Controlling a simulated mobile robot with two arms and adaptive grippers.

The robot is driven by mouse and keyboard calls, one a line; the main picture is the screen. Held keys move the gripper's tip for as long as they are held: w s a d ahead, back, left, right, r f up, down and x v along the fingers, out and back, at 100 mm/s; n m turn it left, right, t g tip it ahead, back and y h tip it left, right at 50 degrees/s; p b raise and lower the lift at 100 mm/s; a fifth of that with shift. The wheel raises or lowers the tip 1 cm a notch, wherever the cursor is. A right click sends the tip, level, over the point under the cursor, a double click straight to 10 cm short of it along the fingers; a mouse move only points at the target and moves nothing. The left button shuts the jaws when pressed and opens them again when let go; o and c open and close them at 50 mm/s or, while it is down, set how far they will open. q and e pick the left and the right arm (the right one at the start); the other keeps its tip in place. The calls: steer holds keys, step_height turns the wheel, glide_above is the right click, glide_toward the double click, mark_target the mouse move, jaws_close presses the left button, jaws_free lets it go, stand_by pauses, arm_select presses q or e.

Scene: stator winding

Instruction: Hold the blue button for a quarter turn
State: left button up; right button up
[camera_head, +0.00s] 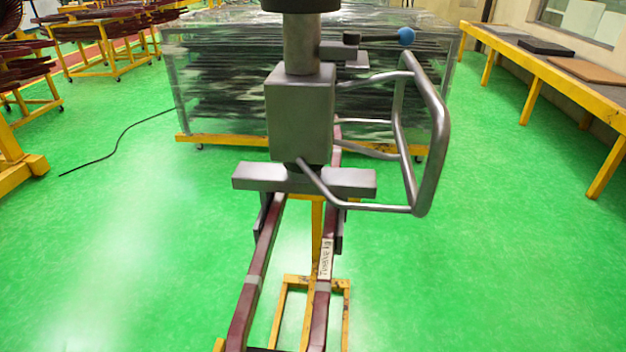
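A blue round button (406,37) sits at the right end of a short dark rod, in the upper middle of the head view. The rod's left end has a black knob (351,38) on a grey bracket beside the column of a grey lifting device (301,115). A bent metal handlebar (432,120) reaches out to the right below the button. Two long dark red bars (262,255) hang below the device's grey crosspiece (304,180). Neither of my grippers is in view, and nothing touches the button.
A yellow stand (290,282) is under the bars. A plastic-wrapped stack (220,85) stands behind the device. A yellow-edged bench (555,70) runs along the right, and yellow carts (115,60) stand at the back left. A black cable (115,143) lies on the open green floor.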

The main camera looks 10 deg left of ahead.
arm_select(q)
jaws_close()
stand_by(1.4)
